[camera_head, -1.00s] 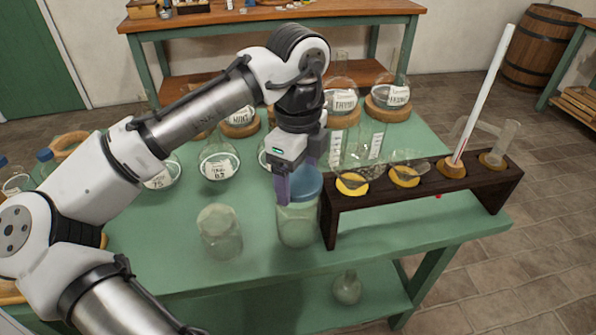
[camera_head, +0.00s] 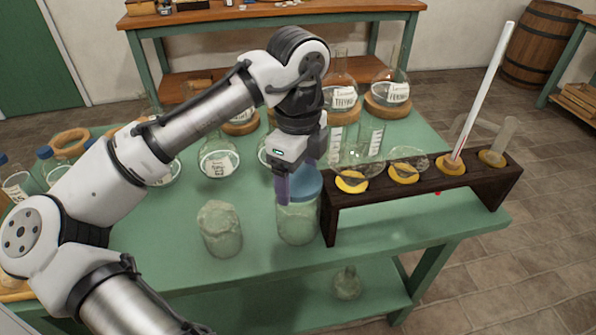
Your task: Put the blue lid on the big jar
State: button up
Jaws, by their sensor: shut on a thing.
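The blue lid (camera_head: 307,183) is at the mouth of the big jar (camera_head: 297,222), a clear glass jar standing on the green table left of the dark rack. My gripper (camera_head: 296,186) points down and is shut on the blue lid, with a purple finger showing at the lid's left side. The other finger is hidden. The lid looks level over the jar, but I cannot tell whether it is fully seated. A second glass jar (camera_head: 220,228), shorter, stands to the left, apart from the big jar.
The dark wooden rack (camera_head: 335,213) with yellow rings and a tall white rod (camera_head: 482,92) stands close on the right. Labelled round flasks (camera_head: 218,160) stand behind. The table front left of the jars is clear.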

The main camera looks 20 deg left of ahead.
aim_at(298, 179)
jog(key=shift+f, duration=0.55)
dwell(0.4)
jog(key=shift+r+p, duration=0.15)
jog(key=shift+p, duration=0.35)
dwell(1.3)
jog(key=shift+f, duration=0.25)
dwell(0.8)
jog(key=o, duration=1.1)
jog(key=shift+r, duration=0.1)
jog(key=shift+r+p, duration=3.45)
jog(key=shift+p, duration=0.5)
